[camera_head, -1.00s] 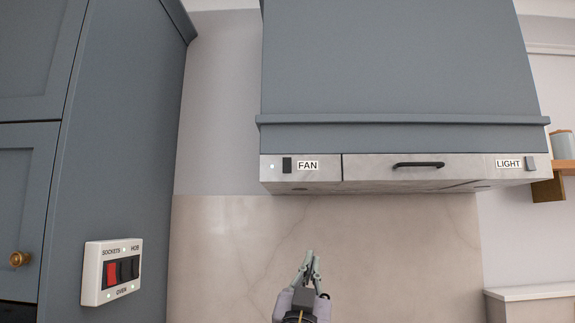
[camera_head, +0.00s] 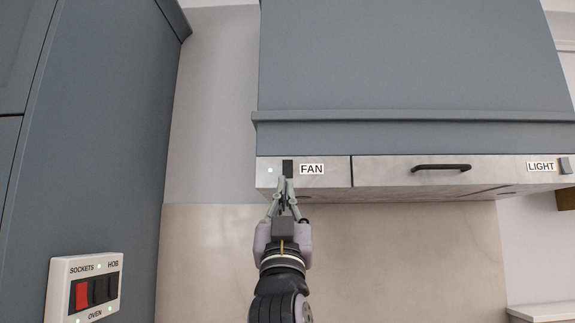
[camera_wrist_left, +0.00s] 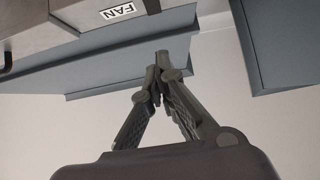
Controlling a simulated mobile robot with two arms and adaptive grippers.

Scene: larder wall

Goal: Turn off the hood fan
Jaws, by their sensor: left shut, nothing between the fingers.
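A small white light (camera_head: 270,170) shows left of the switch. My left gripper (camera_head: 283,180) is shut and empty, its fingertips just below the switch in the head view; I cannot tell whether they touch it. In the left wrist view the shut fingertips (camera_wrist_left: 162,58) show below the FAN label (camera_wrist_left: 118,11), with part of the dark switch (camera_wrist_left: 152,6) at the top edge. My right gripper is not in view.
The LIGHT switch (camera_head: 566,165) is at the panel's right end, and a black handle (camera_head: 441,167) is in the middle.

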